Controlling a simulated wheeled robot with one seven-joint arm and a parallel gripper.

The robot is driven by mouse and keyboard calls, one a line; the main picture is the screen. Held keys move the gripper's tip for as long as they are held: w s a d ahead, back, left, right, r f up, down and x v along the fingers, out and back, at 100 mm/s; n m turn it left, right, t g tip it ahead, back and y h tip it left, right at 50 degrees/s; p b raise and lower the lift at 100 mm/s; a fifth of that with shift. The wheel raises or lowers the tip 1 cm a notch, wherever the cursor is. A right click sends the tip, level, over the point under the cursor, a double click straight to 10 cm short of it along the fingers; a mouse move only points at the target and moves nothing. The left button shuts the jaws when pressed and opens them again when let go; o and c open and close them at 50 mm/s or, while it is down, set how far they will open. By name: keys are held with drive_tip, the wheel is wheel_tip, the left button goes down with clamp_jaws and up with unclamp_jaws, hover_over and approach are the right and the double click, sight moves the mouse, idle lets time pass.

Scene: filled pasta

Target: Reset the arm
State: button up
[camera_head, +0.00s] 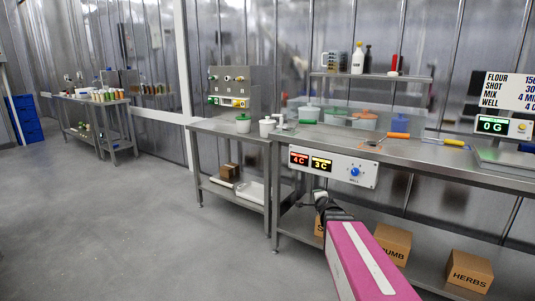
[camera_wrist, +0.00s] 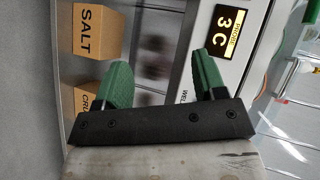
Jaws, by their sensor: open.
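My gripper (camera_wrist: 163,88) shows in the wrist view with its two green fingers apart and nothing between them. It is in front of the steel bench (camera_head: 410,150), facing the control panel (camera_head: 333,168) and the lower shelf. In the head view my pink and white arm reaches up from the bottom toward the bench front, and its far end is dark and small there. The fingers cannot be made out in that view.
Boxes marked CRUMB (camera_head: 393,243) and HERBS (camera_head: 469,270) stand on the lower shelf; a SALT box (camera_wrist: 95,32) shows in the wrist view. A side table (camera_head: 215,128) stands left of the bench. The floor (camera_head: 130,220) at left is clear.

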drive_tip(key=s+a+f+n+g+y, duration=0.2)
drive_tip(key=s+a+f+n+g, duration=0.4)
drive_tip(key=s+f+n, duration=0.25)
drive_tip(key=s+f+n+g+h, duration=0.1)
drive_tip(key=s+f+n+g, duration=0.1)
drive_tip(key=s, duration=0.5)
drive_tip(key=s+d+f+n+g+h, duration=0.1)
drive_tip(key=s+f+n+g, duration=0.2)
drive_tip(key=s+n+g, duration=0.2)
drive_tip(key=s+g, duration=0.1)
drive_tip(key=s, duration=0.1)
drive_tip(key=shift+s+d+f, duration=0.15)
drive_tip(key=shift+s+d, duration=0.15)
